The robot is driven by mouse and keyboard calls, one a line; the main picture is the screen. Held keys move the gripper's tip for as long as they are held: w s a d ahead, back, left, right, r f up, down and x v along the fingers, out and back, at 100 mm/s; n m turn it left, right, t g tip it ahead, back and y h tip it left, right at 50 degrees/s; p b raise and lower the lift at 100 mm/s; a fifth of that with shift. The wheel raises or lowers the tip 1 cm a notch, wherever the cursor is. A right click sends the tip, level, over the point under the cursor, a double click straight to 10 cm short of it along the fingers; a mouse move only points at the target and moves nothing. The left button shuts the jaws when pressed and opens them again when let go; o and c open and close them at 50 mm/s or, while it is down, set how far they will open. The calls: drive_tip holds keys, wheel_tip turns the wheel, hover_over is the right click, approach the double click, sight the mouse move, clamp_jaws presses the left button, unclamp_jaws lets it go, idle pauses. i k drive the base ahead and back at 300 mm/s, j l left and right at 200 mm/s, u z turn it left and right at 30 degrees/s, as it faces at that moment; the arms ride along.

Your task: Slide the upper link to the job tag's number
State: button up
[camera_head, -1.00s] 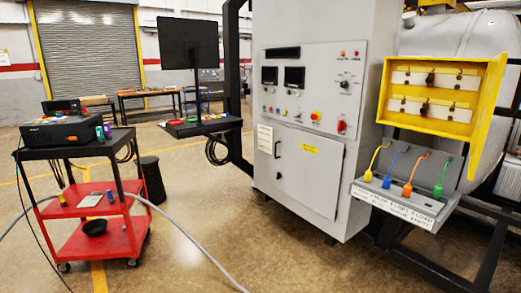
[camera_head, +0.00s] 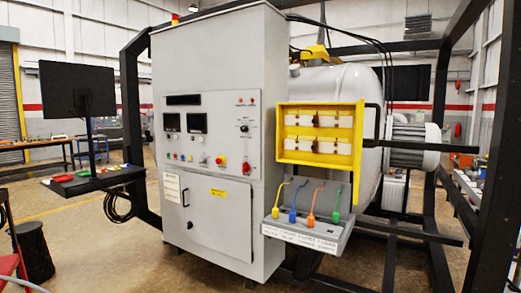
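A yellow open-fronted box (camera_head: 359,135) is mounted at the right side of the grey cabinet. It holds two white strips, one above the other. The upper strip (camera_head: 338,121) carries a dark piece (camera_head: 316,118) near its middle, which looks like the upper link. The lower strip (camera_head: 338,148) carries a similar dark piece (camera_head: 316,146) near its middle. Any numbers on the strips are too small to read. A white paper tag (camera_head: 171,188) is on the cabinet's left front; its writing is unreadable, and I cannot tell if it is the job tag. My gripper is not in view.
Below the box, a grey ledge (camera_head: 333,243) holds yellow, blue, orange and green levers (camera_head: 310,219). The grey cabinet (camera_head: 212,60) has knobs and buttons. Dark frame posts (camera_head: 477,215) stand at right. A monitor (camera_head: 78,89) stands at left. Floor shows at front left.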

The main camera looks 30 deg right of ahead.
sight(315, 122)
drive_tip(key=i+j+z, duration=0.15)
drive_tip(key=i, duration=0.25)
drive_tip(key=i+j+z, duration=0.2)
drive_tip(key=i, duration=0.25)
drive_tip(key=i+j+z, duration=0.15)
drive_tip(key=i, duration=0.25)
